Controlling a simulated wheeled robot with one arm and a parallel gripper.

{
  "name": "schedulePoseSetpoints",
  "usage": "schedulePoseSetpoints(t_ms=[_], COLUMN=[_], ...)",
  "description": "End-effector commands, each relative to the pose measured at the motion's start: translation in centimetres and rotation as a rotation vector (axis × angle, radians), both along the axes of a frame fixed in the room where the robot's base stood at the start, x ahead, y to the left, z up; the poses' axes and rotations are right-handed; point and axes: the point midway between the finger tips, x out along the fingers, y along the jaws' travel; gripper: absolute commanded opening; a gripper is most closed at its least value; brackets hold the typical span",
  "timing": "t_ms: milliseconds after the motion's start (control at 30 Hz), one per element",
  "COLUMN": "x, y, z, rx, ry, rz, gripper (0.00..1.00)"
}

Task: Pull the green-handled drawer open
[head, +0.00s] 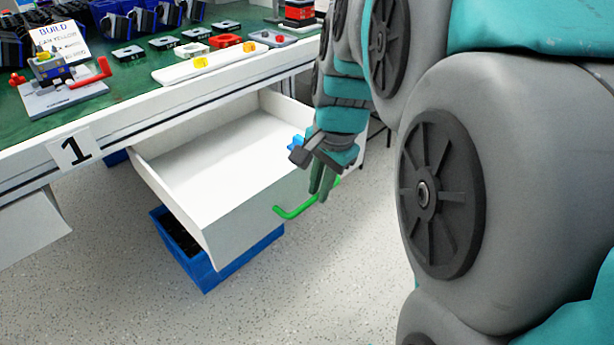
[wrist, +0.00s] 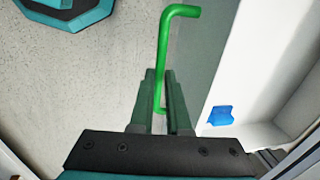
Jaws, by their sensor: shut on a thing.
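The white drawer (head: 215,170) under the workbench stands well open, and its inside shows as mostly bare. Its green handle (head: 291,211) is on the front face, and it also shows in the wrist view (wrist: 164,45). My gripper (head: 322,186) is at the right end of the handle, pointing down. In the wrist view my gripper's two fingers (wrist: 163,90) lie on either side of the handle's lower part and are shut on it. A small blue piece (wrist: 221,116) lies inside the drawer by its wall, partly hidden by my gripper in the head view.
A blue bin (head: 205,273) with dark contents stands on the floor beneath the drawer. The green-topped workbench (head: 130,97) holds several parts, a white tray and a small assembly. The speckled floor before the drawer is clear.

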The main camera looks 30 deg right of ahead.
Motion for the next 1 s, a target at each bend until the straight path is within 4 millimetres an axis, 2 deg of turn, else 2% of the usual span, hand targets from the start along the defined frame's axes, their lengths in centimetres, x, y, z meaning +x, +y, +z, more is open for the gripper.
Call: schedulePoseSetpoints(t_ms=[433, 467, 700, 1000], x=[-0.33, -0.33, -0.34, -0.35], y=[-0.23, -0.23, -0.19, -0.18], z=[0.08, 0.09, 0.06, 0.15], rx=[-0.002, -0.003, -0.002, -0.001], ry=[-0.002, -0.002, -0.002, -0.002], rz=[-0.001, -0.001, 0.0, -0.001], gripper=[0.0, 0.17, 0.44, 0.45])
